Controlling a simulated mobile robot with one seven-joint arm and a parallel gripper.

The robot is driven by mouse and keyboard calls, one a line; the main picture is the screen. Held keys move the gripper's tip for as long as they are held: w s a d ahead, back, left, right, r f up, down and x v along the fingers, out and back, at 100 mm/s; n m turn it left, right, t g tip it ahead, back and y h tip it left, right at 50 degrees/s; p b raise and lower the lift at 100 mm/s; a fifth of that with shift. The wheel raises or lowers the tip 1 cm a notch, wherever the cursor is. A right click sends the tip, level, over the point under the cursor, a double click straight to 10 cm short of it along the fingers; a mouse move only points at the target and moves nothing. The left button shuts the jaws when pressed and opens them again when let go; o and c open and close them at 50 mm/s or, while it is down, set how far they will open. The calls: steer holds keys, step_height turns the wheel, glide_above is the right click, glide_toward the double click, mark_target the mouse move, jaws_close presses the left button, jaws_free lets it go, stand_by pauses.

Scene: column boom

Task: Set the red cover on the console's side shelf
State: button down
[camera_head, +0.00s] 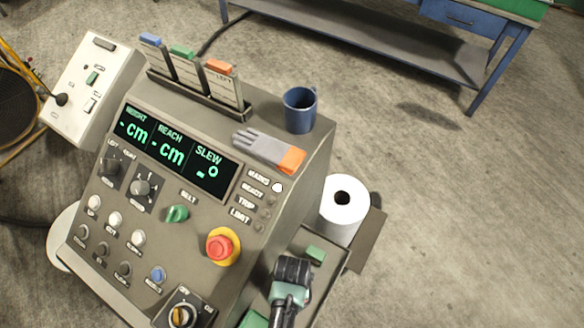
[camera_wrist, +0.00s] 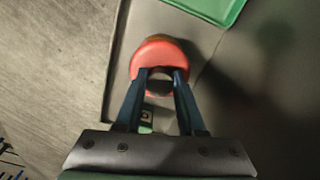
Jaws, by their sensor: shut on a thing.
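The red cover (camera_wrist: 152,49) is a round red piece held between the two fingers of my gripper (camera_wrist: 161,75) in the wrist view. Below it is the grey side shelf (camera_wrist: 122,88); I cannot tell whether the cover touches it. In the head view my gripper (camera_head: 290,268) is over the shelf at the console's right side and hides the cover. The console (camera_head: 235,228) has a red emergency button (camera_head: 221,247) in a yellow ring, with no cover over it.
A green tray (camera_wrist: 212,8) lies on the shelf. A small green block (camera_head: 315,254) and a white paper roll (camera_head: 345,207) are near the shelf's far end. A blue mug (camera_head: 299,110), glove (camera_head: 268,150) and card rack (camera_head: 200,92) are on the console top.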

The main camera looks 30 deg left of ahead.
steer(key=shift+f, duration=0.2)
steer(key=c, duration=0.5)
jaws_free()
steer(key=shift+r, duration=0.1)
step_height(320, 180, up, 12)
steer(key=shift+r, duration=0.15)
